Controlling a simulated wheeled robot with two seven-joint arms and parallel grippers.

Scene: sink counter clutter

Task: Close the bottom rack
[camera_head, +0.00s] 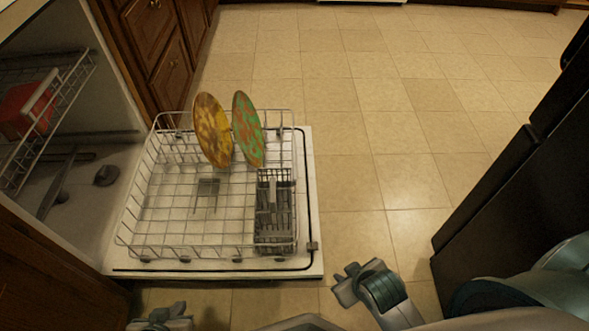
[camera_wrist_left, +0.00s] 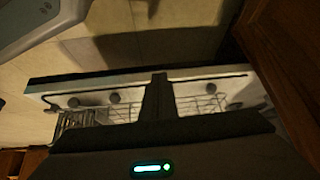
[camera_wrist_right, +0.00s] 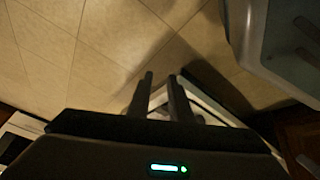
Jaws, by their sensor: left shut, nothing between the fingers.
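The bottom rack (camera_head: 165,190) is a white wire rack, pulled out over the lowered dishwasher door (camera_head: 313,190). Two patterned plates, one yellow-brown (camera_head: 213,132) and one green-orange (camera_head: 248,130), stand in it. A grey cutlery basket (camera_head: 274,232) sits at its right side. My left gripper (camera_head: 160,318) is below the door's near edge at the picture's bottom, apart from the rack. Its fingers are together and empty in the left wrist view (camera_wrist_left: 158,80), with the rack (camera_wrist_left: 125,112) beyond. My right gripper (camera_head: 347,282) is open and empty, just right of the door's near right corner.
The dishwasher's inside lies at the left, with an upper rack (camera_head: 40,105) holding a red item (camera_head: 22,110). Wooden cabinets (camera_head: 165,55) stand behind. A dark appliance (camera_head: 520,190) is at the right. Tiled floor (camera_head: 370,120) is clear between.

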